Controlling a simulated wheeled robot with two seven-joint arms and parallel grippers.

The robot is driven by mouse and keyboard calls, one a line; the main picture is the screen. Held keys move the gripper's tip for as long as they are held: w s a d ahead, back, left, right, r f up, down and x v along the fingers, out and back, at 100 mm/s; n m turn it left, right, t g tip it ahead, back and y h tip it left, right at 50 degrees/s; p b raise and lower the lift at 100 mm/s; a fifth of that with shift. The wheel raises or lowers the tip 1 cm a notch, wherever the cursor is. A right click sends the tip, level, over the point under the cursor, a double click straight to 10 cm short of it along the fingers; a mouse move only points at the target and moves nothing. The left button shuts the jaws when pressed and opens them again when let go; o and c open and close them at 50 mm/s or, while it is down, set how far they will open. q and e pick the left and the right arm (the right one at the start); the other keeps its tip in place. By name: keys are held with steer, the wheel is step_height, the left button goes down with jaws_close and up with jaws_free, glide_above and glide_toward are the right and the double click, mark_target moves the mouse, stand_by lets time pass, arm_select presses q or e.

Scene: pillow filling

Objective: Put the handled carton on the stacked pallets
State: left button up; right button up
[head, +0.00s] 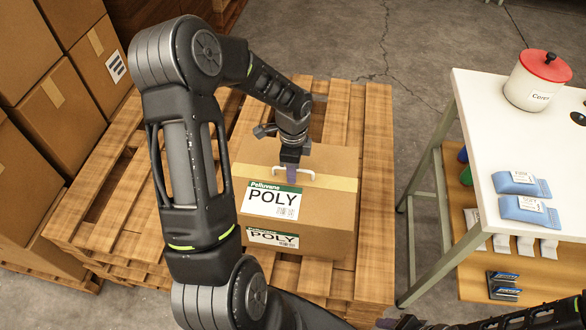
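The handled carton (330,222) is a brown cardboard box with tan tape, a white handle (308,174) on top and green-and-white POLY labels. It is over the stacked wooden pallets (376,150) and looks upright and resting on them, though its underside is hidden. My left gripper (292,176) points down from above, with its fingers at the middle of the handle. The fingers show edge-on, so whether they are closed on it is unclear. My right gripper (388,323) is low at the bottom edge, away from the carton, partly cut off; its opening cannot be made out.
Several stacked brown cartons (62,110) stand at the left. A white-topped table (480,120) at the right holds a white pot with a red lid (538,82) and blue packets (528,211). Its lower shelf (470,268) holds small items. Bare floor lies between the pallets and table.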

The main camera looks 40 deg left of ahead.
arm_select(q)
step_height(320, 180, up, 12)
steer(key=shift+b, duration=0.3)
steer(key=shift+f, duration=0.15)
stand_by(0.5)
